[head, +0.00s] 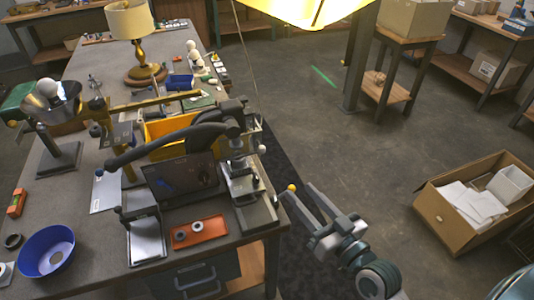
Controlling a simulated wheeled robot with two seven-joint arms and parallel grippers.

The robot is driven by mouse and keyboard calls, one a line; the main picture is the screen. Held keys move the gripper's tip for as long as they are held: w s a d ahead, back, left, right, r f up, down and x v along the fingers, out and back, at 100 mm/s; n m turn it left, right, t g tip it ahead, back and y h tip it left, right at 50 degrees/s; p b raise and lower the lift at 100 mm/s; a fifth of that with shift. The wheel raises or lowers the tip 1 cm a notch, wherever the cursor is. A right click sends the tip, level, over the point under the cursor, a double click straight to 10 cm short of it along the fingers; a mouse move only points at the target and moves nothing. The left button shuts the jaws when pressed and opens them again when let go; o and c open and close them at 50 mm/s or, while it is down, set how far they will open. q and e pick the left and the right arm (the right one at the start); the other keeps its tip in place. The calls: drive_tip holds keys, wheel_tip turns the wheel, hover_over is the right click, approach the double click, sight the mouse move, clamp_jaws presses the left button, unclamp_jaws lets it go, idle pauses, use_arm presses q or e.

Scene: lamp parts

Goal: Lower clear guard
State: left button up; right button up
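A dark, see-through-looking panel (183,180), which looks like the guard, stands tilted at the front of the bench machine (243,180). Its hinge and lower edge are hard to make out. A thick black curved bar (165,141) passes above it. My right gripper (298,189) is at the bench's right edge, with its two fingers spread. A small yellow ball (291,187) shows at the fingertips; I cannot tell whether they touch it. The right gripper is well to the right of the panel. My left gripper does not show.
The workbench (100,235) holds an orange tray (200,232), a blue bowl (47,250), a yellow bin (165,128) and a lamp (131,35). An open carton (470,205) stands on the floor at right. The floor between is mostly clear.

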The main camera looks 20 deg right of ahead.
drive_tip(key=shift+w, duration=0.15)
drive_tip(key=p, duration=0.5)
approach(264, 152)
drive_tip(key=x, duration=0.7)
drive_tip(key=shift+w+a+p, duration=0.15)
drive_tip(key=shift+w+p, duration=0.2)
drive_tip(key=shift+w, duration=0.35)
clamp_jaws()
drive_tip(key=shift+f, duration=0.15)
